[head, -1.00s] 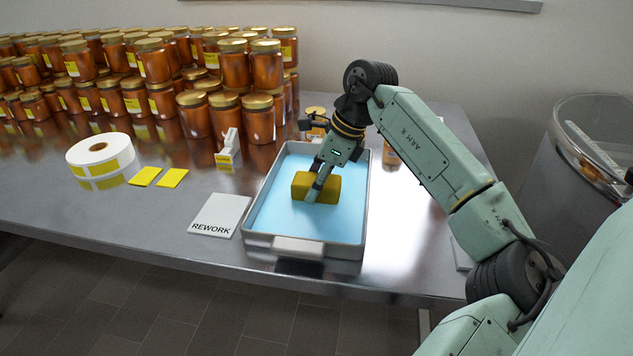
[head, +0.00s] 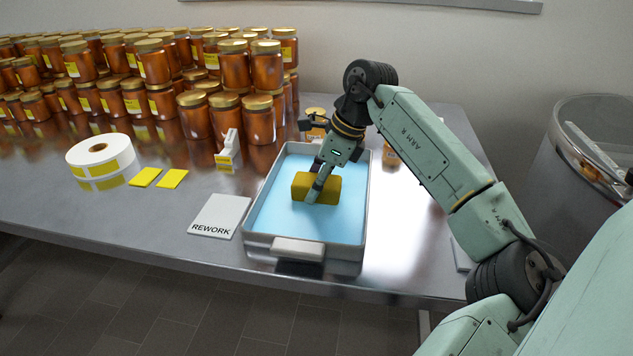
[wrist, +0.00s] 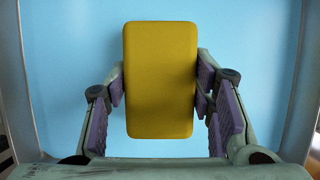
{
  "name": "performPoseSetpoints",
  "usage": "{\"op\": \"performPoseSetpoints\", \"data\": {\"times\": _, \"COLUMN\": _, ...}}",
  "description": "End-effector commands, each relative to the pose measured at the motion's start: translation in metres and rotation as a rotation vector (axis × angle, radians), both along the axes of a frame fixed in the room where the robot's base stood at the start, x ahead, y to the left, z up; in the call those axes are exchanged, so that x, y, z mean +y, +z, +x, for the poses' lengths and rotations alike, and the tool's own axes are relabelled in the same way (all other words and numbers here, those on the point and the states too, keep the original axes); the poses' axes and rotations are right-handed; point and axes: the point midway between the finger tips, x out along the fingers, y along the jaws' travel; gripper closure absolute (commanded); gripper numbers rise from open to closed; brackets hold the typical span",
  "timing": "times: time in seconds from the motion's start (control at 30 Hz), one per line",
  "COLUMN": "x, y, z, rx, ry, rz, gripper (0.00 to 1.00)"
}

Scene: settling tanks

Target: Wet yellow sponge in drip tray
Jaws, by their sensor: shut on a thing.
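The yellow sponge (head: 327,188) is between the fingers of my gripper (head: 316,184), over the blue inside of the metal drip tray (head: 364,208). In the wrist view, the sponge (wrist: 160,80) is upright in the picture, with a purple finger pad of my gripper (wrist: 160,88) against each long side. The gripper is shut on it. Light blue fills the tray around the sponge, and the tray's grey wall (wrist: 292,85) shows at the right. I cannot tell whether the sponge touches the tray floor or how wet it is.
A white REWORK card (head: 219,215) lies left of the tray. Yellow labels (head: 145,177) and a label roll (head: 100,153) lie farther left. Stacked amber jars (head: 237,65) fill the back left. A clear bin (head: 600,140) stands right of the table.

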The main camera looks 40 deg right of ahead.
Motion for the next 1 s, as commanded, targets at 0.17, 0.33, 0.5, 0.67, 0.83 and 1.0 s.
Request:
{"op": "performPoseSetpoints", "data": {"times": 0.17, "x": 0.000, "y": 0.017, "z": 0.000, "rx": -0.002, "ry": 0.000, "rz": -0.001, "gripper": 0.73}}
{"op": "performPoseSetpoints", "data": {"times": 0.33, "x": 0.000, "y": 0.031, "z": 0.001, "rx": -0.002, "ry": 0.000, "rz": -0.001, "gripper": 0.73}}
{"op": "performPoseSetpoints", "data": {"times": 0.5, "x": 0.000, "y": 0.046, "z": 0.001, "rx": -0.004, "ry": 0.000, "rz": -0.001, "gripper": 0.73}}
{"op": "performPoseSetpoints", "data": {"times": 0.67, "x": 0.000, "y": 0.059, "z": 0.001, "rx": -0.004, "ry": 0.000, "rz": -0.001, "gripper": 0.73}}
{"op": "performPoseSetpoints", "data": {"times": 0.83, "x": 0.000, "y": 0.068, "z": 0.000, "rx": -0.003, "ry": -0.001, "rz": -0.001, "gripper": 0.73}}
{"op": "performPoseSetpoints", "data": {"times": 1.0, "x": 0.000, "y": 0.068, "z": 0.000, "rx": -0.004, "ry": 0.000, "rz": -0.001, "gripper": 0.73}}
